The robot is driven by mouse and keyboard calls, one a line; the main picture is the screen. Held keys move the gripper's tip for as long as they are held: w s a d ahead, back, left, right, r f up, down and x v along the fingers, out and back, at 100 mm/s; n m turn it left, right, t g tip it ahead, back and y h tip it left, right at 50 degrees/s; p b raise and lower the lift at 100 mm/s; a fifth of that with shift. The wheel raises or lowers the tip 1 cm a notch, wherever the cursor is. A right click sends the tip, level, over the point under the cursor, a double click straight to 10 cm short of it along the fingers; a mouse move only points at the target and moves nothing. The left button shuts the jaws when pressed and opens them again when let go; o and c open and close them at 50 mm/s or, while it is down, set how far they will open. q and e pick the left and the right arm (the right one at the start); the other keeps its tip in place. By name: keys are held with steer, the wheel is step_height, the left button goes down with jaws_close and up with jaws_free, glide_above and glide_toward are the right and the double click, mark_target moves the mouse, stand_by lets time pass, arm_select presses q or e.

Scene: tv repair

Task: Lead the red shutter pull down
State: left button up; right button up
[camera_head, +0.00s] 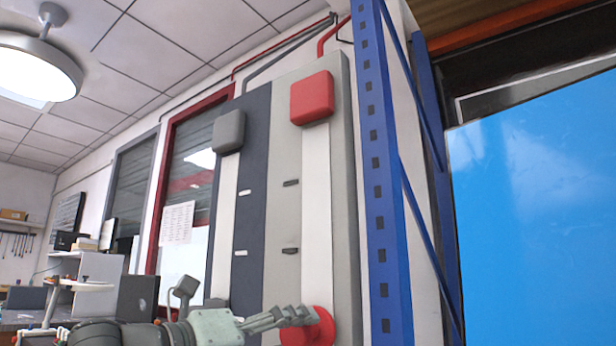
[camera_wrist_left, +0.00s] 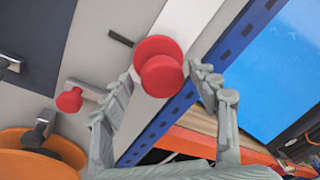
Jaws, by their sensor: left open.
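The red shutter pull (camera_head: 322,328) is a round red knob at the low end of the white right-hand track on the wall panel. It also shows in the left wrist view (camera_wrist_left: 161,74), with a wider red disc behind it. My left gripper (camera_head: 297,316) is in front of the pull in the head view and partly hides it. In the left wrist view the open fingers (camera_wrist_left: 163,78) stand either side of the knob, with gaps visible; I cannot tell whether either finger touches it. My right gripper is not in view.
A red square block (camera_head: 311,97) tops the right track, and a grey block (camera_head: 228,131) tops the left one. A blue perforated post (camera_head: 377,150) stands close to the right. The wrist view shows another red knob (camera_wrist_left: 70,100) and an orange round object (camera_wrist_left: 30,155) at lower left.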

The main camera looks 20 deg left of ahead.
arm_select(q)
steer(key=v, duration=0.6)
stand_by(1.5)
